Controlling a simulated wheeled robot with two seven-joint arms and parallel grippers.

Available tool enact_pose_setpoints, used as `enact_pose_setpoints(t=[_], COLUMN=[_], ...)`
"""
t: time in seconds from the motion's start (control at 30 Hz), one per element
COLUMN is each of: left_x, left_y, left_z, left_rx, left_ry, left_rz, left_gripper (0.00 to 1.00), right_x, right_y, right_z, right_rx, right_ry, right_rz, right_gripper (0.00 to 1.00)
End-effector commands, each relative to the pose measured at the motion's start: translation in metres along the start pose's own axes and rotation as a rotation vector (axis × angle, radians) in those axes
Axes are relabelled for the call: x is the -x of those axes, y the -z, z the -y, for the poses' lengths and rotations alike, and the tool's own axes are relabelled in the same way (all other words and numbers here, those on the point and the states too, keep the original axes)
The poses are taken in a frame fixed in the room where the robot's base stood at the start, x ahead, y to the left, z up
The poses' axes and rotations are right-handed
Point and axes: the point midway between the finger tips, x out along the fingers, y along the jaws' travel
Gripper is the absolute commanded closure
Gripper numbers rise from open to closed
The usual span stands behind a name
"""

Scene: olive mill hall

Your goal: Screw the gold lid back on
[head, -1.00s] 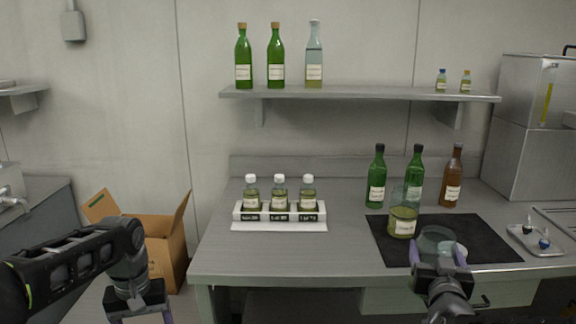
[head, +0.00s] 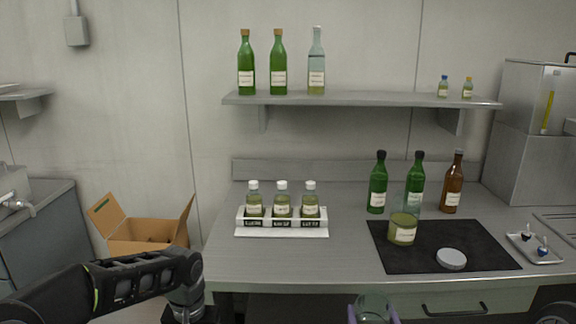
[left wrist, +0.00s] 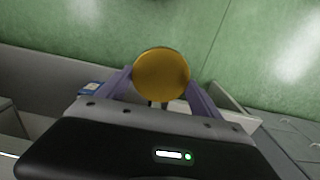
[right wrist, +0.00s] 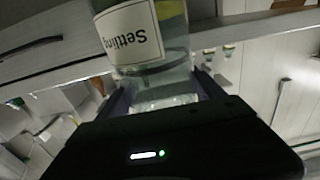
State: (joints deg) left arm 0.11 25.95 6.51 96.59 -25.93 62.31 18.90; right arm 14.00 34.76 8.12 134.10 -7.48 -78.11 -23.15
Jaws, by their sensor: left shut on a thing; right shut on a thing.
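The gold lid (left wrist: 161,75) is a round golden disc. It sits between the fingers of my left gripper (left wrist: 160,92), which is shut on it. In the head view the left arm's end runs off the bottom edge, so lid and gripper are hidden there. My right gripper (head: 373,314) is shut on a clear glass jar (head: 374,303), low at the front edge of the table. The right wrist view shows this jar (right wrist: 163,70) with a white label reading "Settling", upside down in the picture. Jar and lid are well apart. The jar's lower part is out of the head view.
On the black mat (head: 400,262) stand a labelled glass of green-yellow liquid (head: 402,230) and a grey-white disc (head: 451,259). Several bottles stand behind the mat. A white rack (head: 282,226) holds three small bottles. A small tray (head: 534,248) lies right. The table's front middle is clear.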

Motion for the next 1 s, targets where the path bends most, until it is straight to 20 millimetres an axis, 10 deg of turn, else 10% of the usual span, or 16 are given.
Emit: enact_pose_setpoints(t=[0.47, 1.0], left_x=[0.001, 0.000], left_y=[0.000, 0.000], left_z=[0.000, 0.000], left_rx=[0.001, 0.001], left_ry=[0.000, 0.000], left_rz=[0.000, 0.000], left_gripper=[0.70, 0.70], right_x=[0.006, 0.073], right_y=[-0.003, -0.047], right_z=[0.009, 0.107], right_rx=[0.002, -0.002], right_ry=[0.042, 0.485], right_rz=[-0.003, 0.000], right_gripper=[0.96, 0.96])
